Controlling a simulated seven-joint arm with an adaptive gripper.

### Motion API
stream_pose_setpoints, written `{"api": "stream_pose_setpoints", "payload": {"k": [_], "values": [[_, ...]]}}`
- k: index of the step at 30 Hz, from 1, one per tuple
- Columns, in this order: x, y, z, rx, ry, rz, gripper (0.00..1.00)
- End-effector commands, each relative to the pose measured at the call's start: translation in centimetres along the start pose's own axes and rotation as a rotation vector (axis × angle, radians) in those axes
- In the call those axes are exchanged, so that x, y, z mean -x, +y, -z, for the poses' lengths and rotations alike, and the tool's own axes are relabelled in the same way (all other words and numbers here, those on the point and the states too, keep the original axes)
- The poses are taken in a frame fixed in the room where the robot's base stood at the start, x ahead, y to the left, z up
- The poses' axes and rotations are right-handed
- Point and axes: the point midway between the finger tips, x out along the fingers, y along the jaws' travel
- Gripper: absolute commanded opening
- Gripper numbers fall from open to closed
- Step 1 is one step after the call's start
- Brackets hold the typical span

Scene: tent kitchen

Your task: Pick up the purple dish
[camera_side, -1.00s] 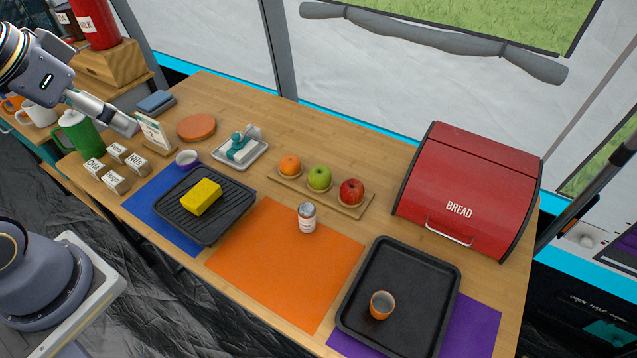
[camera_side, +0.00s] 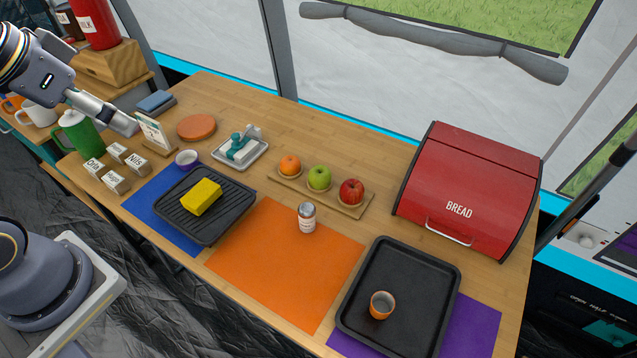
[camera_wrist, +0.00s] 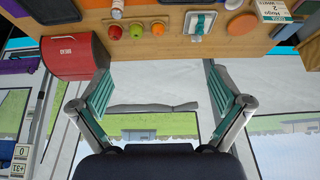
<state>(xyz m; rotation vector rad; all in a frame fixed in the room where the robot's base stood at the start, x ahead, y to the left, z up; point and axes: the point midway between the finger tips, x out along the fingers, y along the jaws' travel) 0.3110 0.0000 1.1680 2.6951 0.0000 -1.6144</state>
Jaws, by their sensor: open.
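The purple dish (camera_side: 187,158) is a small round bowl with a pale inside. In the side view it stands upright on the table, just behind the black grill pan (camera_side: 172,211) and near the blue mat (camera_side: 143,203).
A recipe stand (camera_side: 155,132), white lettered blocks (camera_side: 116,182) and a green pot (camera_side: 80,135) are left of the dish. A yellow sponge (camera_side: 201,197) lies on the grill pan.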

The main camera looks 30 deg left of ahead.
Motion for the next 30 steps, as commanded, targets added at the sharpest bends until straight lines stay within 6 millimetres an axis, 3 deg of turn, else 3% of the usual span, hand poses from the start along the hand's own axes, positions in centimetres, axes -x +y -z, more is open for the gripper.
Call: {"api": "stream_pose_setpoints", "payload": {"k": [5,8,11,16,20,24,27,30], "values": [[0.0,0.0,0.3,-0.004,0.013,0.0,1.0],[0.2,-0.1,1.9,-0.017,0.086,0.006,1.0],[0.7,-0.2,5.5,-0.051,0.217,0.023,1.0],[-2.0,-2.4,12.2,-0.075,0.331,0.099,1.0],[-5.9,-5.4,15.7,-0.07,0.353,0.153,1.0],[-12.4,-10.4,17.4,-0.032,0.335,0.198,1.0],[-17.8,-14.6,16.4,0.021,0.299,0.215,1.0],[-23.0,-18.5,13.6,0.095,0.244,0.217,1.0]]}}
